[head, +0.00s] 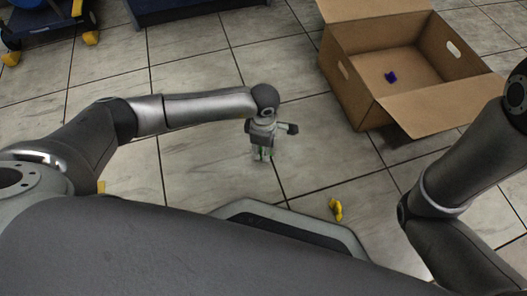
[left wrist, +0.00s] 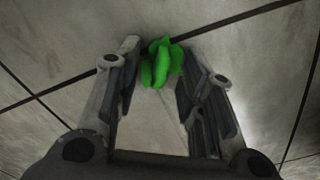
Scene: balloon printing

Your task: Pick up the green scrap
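The green scrap (left wrist: 161,63) is a bright, crumpled piece on the tiled floor, seen between the fingertips in the left wrist view. In the head view only small bits of green (head: 258,154) show between the fingers. My left gripper (head: 261,157) points down at the floor with its fingers spread on either side of the scrap; it also shows in the left wrist view (left wrist: 160,68). The fingers look open, with the scrap close to both tips. My right arm comes in at the right of the head view, but its gripper is out of view.
An open cardboard box (head: 362,88) stands at the upper right with a purple scrap (head: 391,77) inside. A yellow scrap (head: 336,210) lies on the floor near my base. A blue cart with yellow wheels (head: 50,22) is at the upper left. The floor around my left gripper is clear.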

